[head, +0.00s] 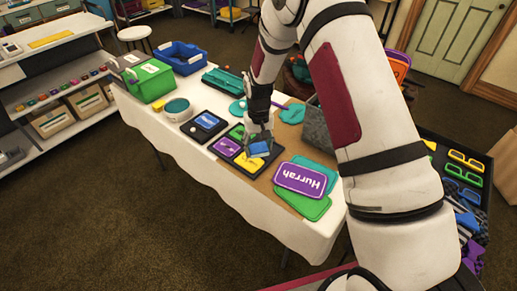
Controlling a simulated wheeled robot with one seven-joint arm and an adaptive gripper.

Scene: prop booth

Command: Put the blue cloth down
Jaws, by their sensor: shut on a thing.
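The blue cloth (260,148) shows as a small blue patch at the lower end of my gripper (259,139). My gripper is shut on it, over a black tray (263,163) on the white-covered table. The tray has a green, a purple (225,148) and a yellow (248,163) piece in it, beside and below the cloth. The fingertips are small and partly hidden, and I cannot tell whether the cloth touches the tray.
A purple "Hurrah" sign (300,179) lies on green signs to the right of the tray. A black tray with a blue item (207,121), a teal tub (177,109), a green box (149,79) and a grey box (317,126) also stand on the table.

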